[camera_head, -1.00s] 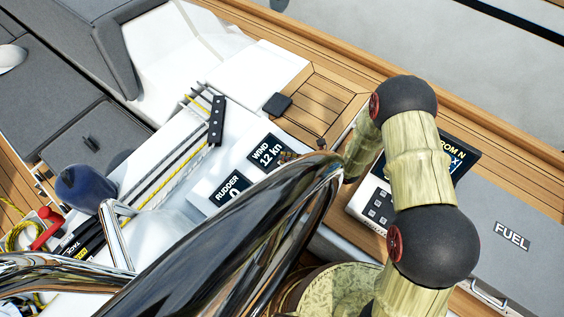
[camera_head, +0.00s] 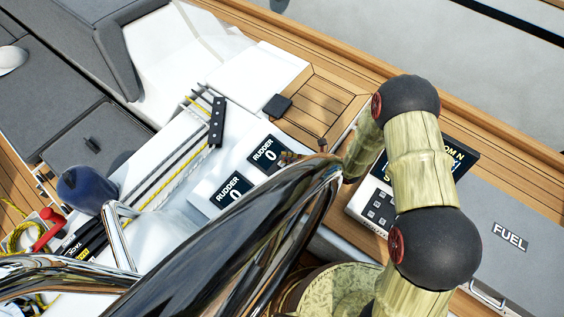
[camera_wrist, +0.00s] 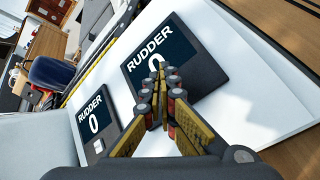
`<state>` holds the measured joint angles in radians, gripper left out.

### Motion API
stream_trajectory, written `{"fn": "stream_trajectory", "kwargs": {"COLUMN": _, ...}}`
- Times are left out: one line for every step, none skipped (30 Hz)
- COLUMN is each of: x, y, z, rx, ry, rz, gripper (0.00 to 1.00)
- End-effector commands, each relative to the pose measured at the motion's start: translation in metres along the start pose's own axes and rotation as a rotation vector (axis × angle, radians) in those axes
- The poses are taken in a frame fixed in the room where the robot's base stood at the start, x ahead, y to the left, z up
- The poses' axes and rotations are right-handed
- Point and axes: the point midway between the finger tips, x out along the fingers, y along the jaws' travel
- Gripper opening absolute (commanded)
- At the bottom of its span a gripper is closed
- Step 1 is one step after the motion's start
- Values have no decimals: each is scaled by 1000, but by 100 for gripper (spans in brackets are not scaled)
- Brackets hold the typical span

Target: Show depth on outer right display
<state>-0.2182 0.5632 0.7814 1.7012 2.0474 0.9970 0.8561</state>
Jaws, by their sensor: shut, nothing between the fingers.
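Two dark square displays sit on the white cockpit panel. The right one (camera_head: 268,154), nearer the wooden side deck, reads RUDDER 0; it is also the larger display in the wrist view (camera_wrist: 188,45). The left one (camera_head: 229,192) also reads RUDDER 0 and shows at the left in the wrist view (camera_wrist: 93,118). My gripper (camera_wrist: 162,74) is shut and empty. Its fingertips are over the lower part of the right display and cover part of its 0; I cannot tell whether they touch. In the head view the gripper (camera_head: 290,157) is small beside that display, partly hidden.
A blue winch (camera_head: 85,188) stands further left.

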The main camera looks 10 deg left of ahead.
Motion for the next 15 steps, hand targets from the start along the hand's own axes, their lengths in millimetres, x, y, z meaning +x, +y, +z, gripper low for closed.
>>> {"fn": "stream_trajectory", "kwargs": {"x": -1, "y": 1, "z": 0, "rx": 0, "ry": 0, "rz": 0, "gripper": 0}}
{"fn": "stream_trajectory", "kwargs": {"x": -1, "y": 1, "z": 0, "rx": 0, "ry": 0, "rz": 0, "gripper": 0}}
{"fn": "stream_trajectory", "kwargs": {"x": -1, "y": 0, "z": 0, "rx": 0, "ry": 0, "rz": 0, "gripper": 0}}
{"fn": "stream_trajectory", "kwargs": {"x": -1, "y": 0, "z": 0, "rx": 0, "ry": 0, "rz": 0, "gripper": 0}}
{"fn": "stream_trajectory", "kwargs": {"x": -1, "y": 0, "z": 0, "rx": 0, "ry": 0, "rz": 0, "gripper": 0}}
{"fn": "stream_trajectory", "kwargs": {"x": -1, "y": 0, "z": 0, "rx": 0, "ry": 0, "rz": 0, "gripper": 0}}
{"fn": "stream_trajectory", "kwargs": {"x": -1, "y": 0, "z": 0, "rx": 0, "ry": 0, "rz": 0, "gripper": 0}}
{"fn": "stream_trajectory", "kwargs": {"x": -1, "y": 0, "z": 0, "rx": 0, "ry": 0, "rz": 0, "gripper": 0}}
{"fn": "stream_trajectory", "kwargs": {"x": -1, "y": 0, "z": 0, "rx": 0, "ry": 0, "rz": 0, "gripper": 0}}
{"fn": "stream_trajectory", "kwargs": {"x": -1, "y": 1, "z": 0, "rx": 0, "ry": 0, "rz": 0, "gripper": 0}}
{"fn": "stream_trajectory", "kwargs": {"x": -2, "y": 1, "z": 1, "rx": 0, "ry": 0, "rz": 0, "gripper": 0}}
{"fn": "stream_trajectory", "kwargs": {"x": -3, "y": 2, "z": 2, "rx": 0, "ry": 0, "rz": 0, "gripper": 0}}
{"fn": "stream_trajectory", "kwargs": {"x": -4, "y": 3, "z": 3, "rx": 0, "ry": 0, "rz": 0, "gripper": 0}}
{"fn": "stream_trajectory", "kwargs": {"x": -5, "y": 4, "z": 4, "rx": 0, "ry": 0, "rz": 0, "gripper": 0}}
{"fn": "stream_trajectory", "kwargs": {"x": -8, "y": 6, "z": 6, "rx": 0, "ry": -1, "rz": 0, "gripper": 0}}
